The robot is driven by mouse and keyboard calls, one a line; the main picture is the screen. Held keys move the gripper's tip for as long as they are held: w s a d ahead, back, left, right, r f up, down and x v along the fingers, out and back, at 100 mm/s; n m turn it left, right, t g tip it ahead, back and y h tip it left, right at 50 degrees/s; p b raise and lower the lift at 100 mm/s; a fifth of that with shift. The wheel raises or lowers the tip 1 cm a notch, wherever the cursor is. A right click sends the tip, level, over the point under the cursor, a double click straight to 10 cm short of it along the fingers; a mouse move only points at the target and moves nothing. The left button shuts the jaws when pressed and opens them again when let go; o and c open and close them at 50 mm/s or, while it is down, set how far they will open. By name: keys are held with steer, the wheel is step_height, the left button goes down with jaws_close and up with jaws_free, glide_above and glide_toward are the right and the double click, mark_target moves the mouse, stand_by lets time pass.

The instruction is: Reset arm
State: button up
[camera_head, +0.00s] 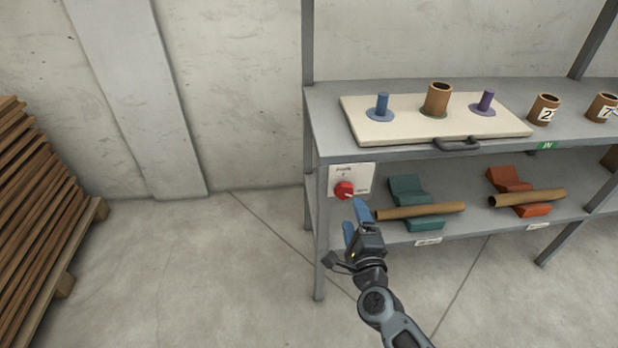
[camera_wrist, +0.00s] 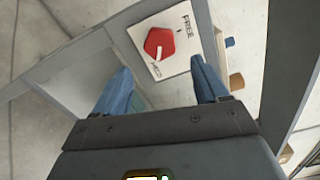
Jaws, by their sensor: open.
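My gripper (camera_head: 355,222) is open, with two blue fingers, in front of the left end of the grey shelf unit. The head view shows it just below a red knob (camera_head: 344,190) on a white panel (camera_head: 366,172) marked with words. In the wrist view, the red knob (camera_wrist: 159,43) lies ahead, between and beyond the fingertips of my gripper (camera_wrist: 160,75). A gap shows between fingers and knob, and nothing is held. The knob's white pointer is turned toward the lower label; the label "FREE" is readable on the panel.
The grey shelf unit (camera_head: 330,125) bears a cream board (camera_head: 410,125) with blue and purple pegs and a brown tube. Numbered brown cups (camera_head: 544,110) stand to its right. Below, brown rolls (camera_head: 420,211) rest on teal and orange cradles. Stacked planks (camera_head: 35,200) stand left; the floor between is clear.

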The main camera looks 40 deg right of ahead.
steer(key=s+a+r+n+y+p, duration=0.1)
steer(key=s+a+r+n+y, duration=0.2)
steer(key=s+a+r+n, duration=0.3)
steer(key=s+a+r+n+y+p, duration=0.1)
steer(key=s+a+r+n+y, duration=0.2)
steer(key=s+n, duration=0.9)
steer(key=s+a+r+n+y+p, duration=0.1)
steer(key=s+a+r+n+y, duration=0.3)
steer(key=s+a+r+n, duration=0.5)
steer(key=v, duration=0.3)
steer(key=shift+s+a, duration=0.25)
steer(key=shift+a, duration=0.1)
